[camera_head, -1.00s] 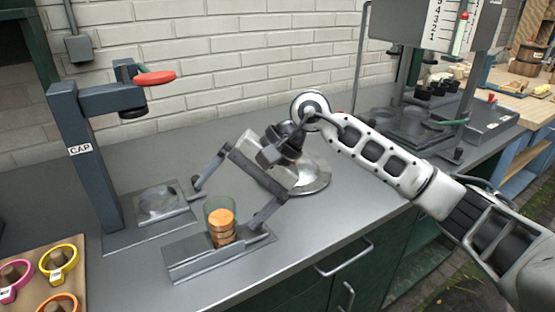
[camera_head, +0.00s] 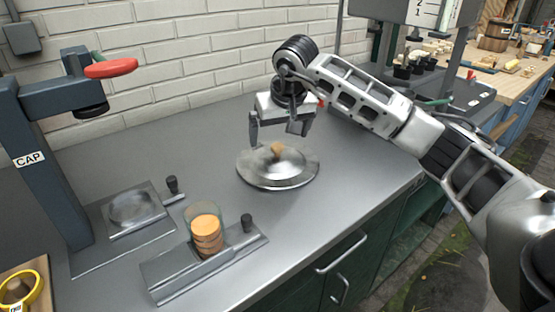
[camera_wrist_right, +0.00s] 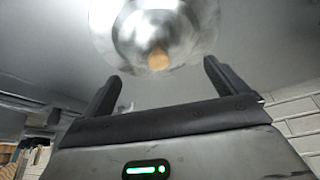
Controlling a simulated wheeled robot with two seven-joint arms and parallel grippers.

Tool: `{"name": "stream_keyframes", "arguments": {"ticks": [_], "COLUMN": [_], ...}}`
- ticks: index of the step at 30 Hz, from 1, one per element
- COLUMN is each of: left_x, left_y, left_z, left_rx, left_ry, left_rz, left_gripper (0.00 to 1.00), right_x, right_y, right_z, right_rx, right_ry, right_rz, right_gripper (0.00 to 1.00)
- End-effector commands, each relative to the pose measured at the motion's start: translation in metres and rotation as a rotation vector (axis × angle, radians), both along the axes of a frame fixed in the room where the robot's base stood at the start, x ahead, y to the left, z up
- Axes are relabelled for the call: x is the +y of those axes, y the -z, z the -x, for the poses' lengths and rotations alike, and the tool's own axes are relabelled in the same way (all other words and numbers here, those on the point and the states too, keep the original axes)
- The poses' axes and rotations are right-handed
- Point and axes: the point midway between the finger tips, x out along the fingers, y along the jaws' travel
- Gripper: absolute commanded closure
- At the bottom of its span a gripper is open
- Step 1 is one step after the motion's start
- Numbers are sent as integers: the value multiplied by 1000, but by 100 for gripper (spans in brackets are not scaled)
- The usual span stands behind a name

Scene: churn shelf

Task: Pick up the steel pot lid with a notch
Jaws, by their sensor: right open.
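The steel pot lid (camera_head: 262,176) lies on the grey counter in the middle of the head view, with a small wooden knob (camera_head: 278,149) on top. In the right wrist view the shiny lid (camera_wrist_right: 190,22) shows beyond the fingers, its knob (camera_wrist_right: 158,59) between them but farther off. I cannot make out a notch in its rim. My right gripper (camera_head: 276,134) is open and empty, pointing down just above and behind the lid, apart from it. It also shows in the right wrist view (camera_wrist_right: 160,78). My left gripper is not in view.
A capping press (camera_head: 50,160) stands at left. A glass with orange discs (camera_head: 207,232) sits in a metal fixture (camera_head: 165,277) in front of the lid, to the left. A tape roll (camera_head: 22,290) lies at lower left. The counter right of the lid is clear.

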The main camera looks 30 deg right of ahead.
Motion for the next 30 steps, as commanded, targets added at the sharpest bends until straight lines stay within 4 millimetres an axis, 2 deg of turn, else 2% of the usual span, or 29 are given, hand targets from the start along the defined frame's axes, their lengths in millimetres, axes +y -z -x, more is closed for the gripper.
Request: {"name": "stream_keyframes", "arguments": {"ticks": [5, 12, 22, 30], "left_x": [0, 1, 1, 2], "left_y": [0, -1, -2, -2], "left_z": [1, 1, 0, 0], "left_rx": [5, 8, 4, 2], "left_ry": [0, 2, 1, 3], "left_rz": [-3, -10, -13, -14], "left_gripper": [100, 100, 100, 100], "right_x": [-1, -6, -7, -7], "right_y": [12, 45, 52, 53], "right_z": [-4, -16, -20, -19], "right_rx": [2, 2, -1, 2], "right_ry": [0, 0, -1, 0], "right_rz": [-3, -4, -2, -1], "right_gripper": [3, 3, 3, 78]}}
